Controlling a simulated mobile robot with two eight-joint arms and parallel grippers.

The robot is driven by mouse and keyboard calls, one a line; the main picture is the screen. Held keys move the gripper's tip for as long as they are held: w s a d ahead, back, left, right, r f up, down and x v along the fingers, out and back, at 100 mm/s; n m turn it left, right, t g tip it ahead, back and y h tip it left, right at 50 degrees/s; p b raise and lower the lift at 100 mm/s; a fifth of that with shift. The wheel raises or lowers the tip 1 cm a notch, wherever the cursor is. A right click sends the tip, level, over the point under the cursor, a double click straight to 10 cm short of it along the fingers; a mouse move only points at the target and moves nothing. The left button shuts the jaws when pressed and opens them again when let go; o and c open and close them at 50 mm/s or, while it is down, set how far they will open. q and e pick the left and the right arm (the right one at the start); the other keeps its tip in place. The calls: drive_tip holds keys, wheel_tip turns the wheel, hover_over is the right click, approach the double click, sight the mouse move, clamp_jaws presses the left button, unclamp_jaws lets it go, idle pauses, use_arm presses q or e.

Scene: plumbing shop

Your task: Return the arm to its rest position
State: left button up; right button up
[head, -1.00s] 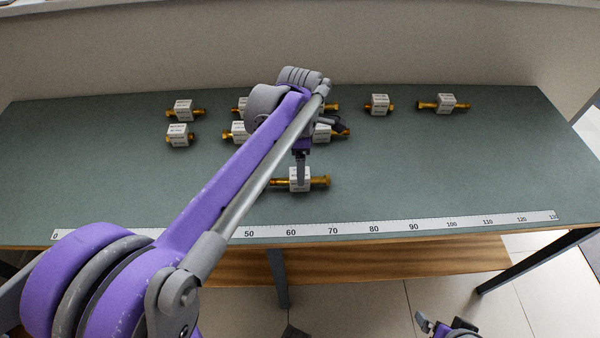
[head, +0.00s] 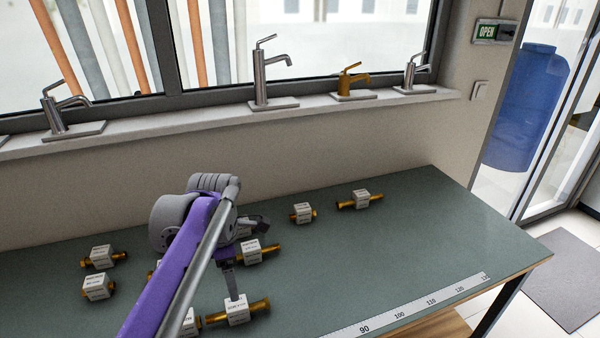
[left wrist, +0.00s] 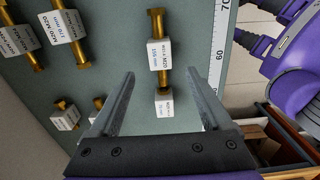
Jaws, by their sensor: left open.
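My left arm reaches in from the bottom of the head view. Its gripper (head: 234,296) points down at a brass bolt with a white label block (head: 238,311) near the bench's front. In the left wrist view the gripper (left wrist: 160,75) is open, with its two fingers apart. The labelled bolt (left wrist: 159,57) shows beyond and between the fingertips, and nothing is seen gripped. A second, shorter labelled piece (left wrist: 163,104) shows below it between the fingers. Whether the fingers touch anything is hard to tell. My right gripper is not in view.
Several more labelled brass pieces stand on the green bench (head: 400,240), including one at the back right (head: 361,198). A ruler strip (head: 400,312) runs along the front edge. Taps, one of them brass (head: 352,82), stand on the windowsill. The bench's right part is clear.

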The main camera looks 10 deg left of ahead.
use_arm(q)
drive_tip(key=s+d+f+m+t+p, duration=0.2)
drive_tip(key=s+m, duration=0.5)
drive_tip(key=m, duration=0.5)
drive_tip(key=s+d+f+m+t+p, duration=0.2)
drive_tip(key=s+f+m, duration=0.5)
drive_tip(key=m, duration=0.5)
drive_tip(key=s+d+t, duration=0.1)
drive_tip(key=d, duration=0.1)
drive_tip(key=shift+s+d, duration=0.25)
drive_tip(key=shift+d, duration=0.15)
